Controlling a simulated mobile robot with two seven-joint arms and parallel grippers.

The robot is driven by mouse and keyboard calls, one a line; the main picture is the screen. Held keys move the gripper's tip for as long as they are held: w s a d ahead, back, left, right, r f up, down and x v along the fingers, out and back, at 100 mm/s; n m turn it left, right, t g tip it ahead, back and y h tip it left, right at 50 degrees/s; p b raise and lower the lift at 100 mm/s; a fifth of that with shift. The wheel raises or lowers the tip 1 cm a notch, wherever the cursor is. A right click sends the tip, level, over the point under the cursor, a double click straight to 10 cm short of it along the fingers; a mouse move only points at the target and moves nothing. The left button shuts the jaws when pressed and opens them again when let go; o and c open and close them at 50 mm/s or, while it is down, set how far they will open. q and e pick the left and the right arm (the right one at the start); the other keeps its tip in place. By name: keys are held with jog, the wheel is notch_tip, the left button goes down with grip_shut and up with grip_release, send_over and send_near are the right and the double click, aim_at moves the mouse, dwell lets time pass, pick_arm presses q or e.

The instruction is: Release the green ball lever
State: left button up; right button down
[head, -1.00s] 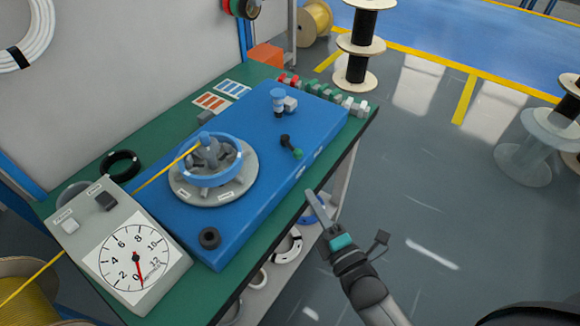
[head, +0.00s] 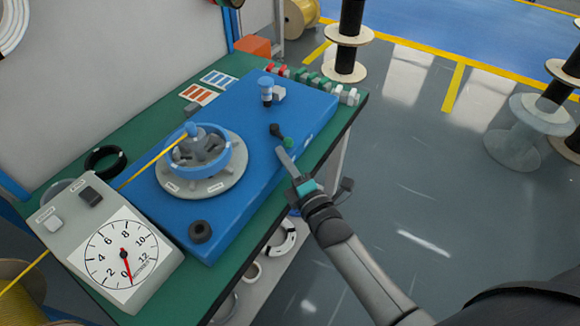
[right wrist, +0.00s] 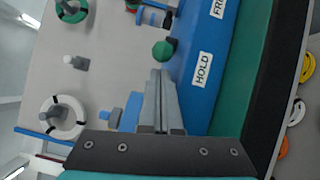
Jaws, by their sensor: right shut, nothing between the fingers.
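The green ball lever (head: 287,142) sticks out near the right edge of the blue machine bed (head: 225,160). It has a dark pivot and arm ending in a green ball. My right gripper (head: 281,153) is shut and empty, its fingertips just below the ball in the head view. In the right wrist view the green ball (right wrist: 163,50) lies just beyond the shut fingertips (right wrist: 157,75), with a small gap in the picture; whether they touch I cannot tell. A HOLD label (right wrist: 201,70) is on the blue side face, with another label partly cut off. My left gripper is out of view.
A blue ring wheel (head: 200,160) on a grey disc carries a yellow cable. A grey gauge box (head: 110,250) with a red needle near 0 stands left. A blue-topped post (head: 266,90) is behind the lever.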

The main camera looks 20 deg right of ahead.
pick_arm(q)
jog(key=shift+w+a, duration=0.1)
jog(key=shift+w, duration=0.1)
pick_arm(e)
jog(key=shift+w, duration=0.1)
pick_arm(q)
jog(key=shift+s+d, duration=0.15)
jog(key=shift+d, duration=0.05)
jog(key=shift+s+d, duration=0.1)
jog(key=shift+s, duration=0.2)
pick_arm(e)
jog(key=shift+d+n+y, duration=0.3)
jog(key=shift+n+y, duration=0.1)
jog(key=shift+y, duration=0.3)
